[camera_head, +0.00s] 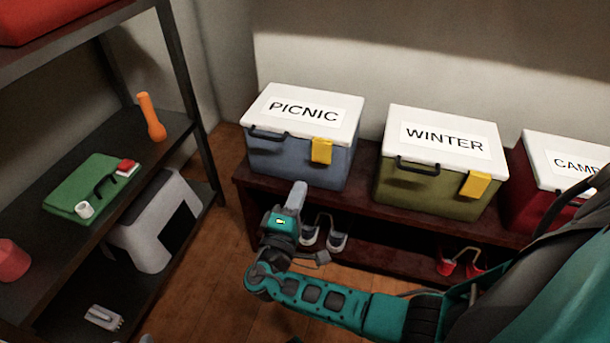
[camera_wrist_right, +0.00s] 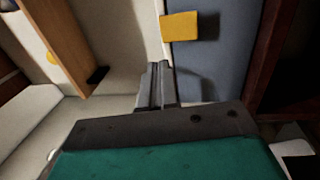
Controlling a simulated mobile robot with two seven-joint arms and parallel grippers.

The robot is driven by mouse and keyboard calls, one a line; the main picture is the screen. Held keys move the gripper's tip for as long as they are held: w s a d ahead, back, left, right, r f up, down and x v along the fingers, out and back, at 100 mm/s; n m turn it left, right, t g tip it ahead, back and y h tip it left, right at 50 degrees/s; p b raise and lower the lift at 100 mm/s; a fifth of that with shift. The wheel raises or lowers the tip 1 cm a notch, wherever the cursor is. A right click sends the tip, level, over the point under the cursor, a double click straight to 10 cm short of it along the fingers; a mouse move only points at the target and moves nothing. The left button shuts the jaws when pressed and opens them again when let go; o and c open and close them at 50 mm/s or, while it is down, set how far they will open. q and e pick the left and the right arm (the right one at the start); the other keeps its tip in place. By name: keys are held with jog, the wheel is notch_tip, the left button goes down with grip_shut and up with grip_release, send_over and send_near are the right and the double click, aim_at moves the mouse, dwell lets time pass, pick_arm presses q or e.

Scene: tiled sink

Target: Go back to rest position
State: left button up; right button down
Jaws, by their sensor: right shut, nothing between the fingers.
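My right arm, teal and black, comes in from the lower right in the head view. Its gripper (camera_head: 297,196) points up in front of the bench, near the blue box labelled PICNIC (camera_head: 310,158). In the right wrist view the two fingers (camera_wrist_right: 160,82) are together with nothing between them. The blue box's side (camera_wrist_right: 225,60) and its yellow latch (camera_wrist_right: 180,26) lie beyond the fingertips. I cannot tell whether the gripper touches the box. My left gripper is not in view.
A dark bench (camera_head: 244,183) holds the PICNIC box, a green WINTER box (camera_head: 432,187) and a red CAMP-labelled box (camera_head: 530,190). Shoes sit on its lower level. Wooden floor lies between.

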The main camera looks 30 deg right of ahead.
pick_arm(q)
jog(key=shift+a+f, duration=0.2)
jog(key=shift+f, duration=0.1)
pick_arm(e)
jog(key=shift+v, duration=0.85)
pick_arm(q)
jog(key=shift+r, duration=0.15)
pick_arm(e)
jog(key=shift+r, duration=0.15)
